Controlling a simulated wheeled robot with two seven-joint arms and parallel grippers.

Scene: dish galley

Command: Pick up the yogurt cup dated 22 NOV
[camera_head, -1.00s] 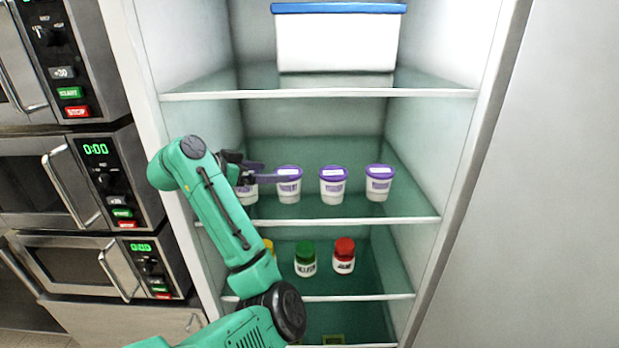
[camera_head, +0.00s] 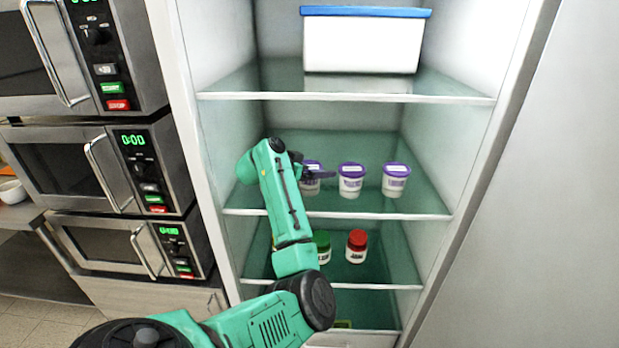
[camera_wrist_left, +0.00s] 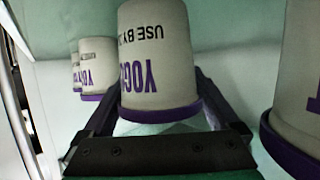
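Several white yogurt cups with purple lids stand in a row on the middle shelf; the clearest in the head view are one in the middle (camera_head: 351,182) and one at the right (camera_head: 395,181). My left gripper (camera_head: 316,174) is at the cup left of these (camera_head: 311,187). In the left wrist view, which is upside down, that cup (camera_wrist_left: 157,50) stands between the spread, open fingers; contact is not clear. Its print reads "USE BY", then is cut off, so its date cannot be read. My right gripper is not in view.
Another cup (camera_wrist_left: 297,75) stands close at the right in the wrist view, and more (camera_wrist_left: 97,68) at the left. Jars with a green lid (camera_head: 322,246) and a red lid (camera_head: 357,246) stand one shelf down. A blue-lidded box (camera_head: 361,45) sits above.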

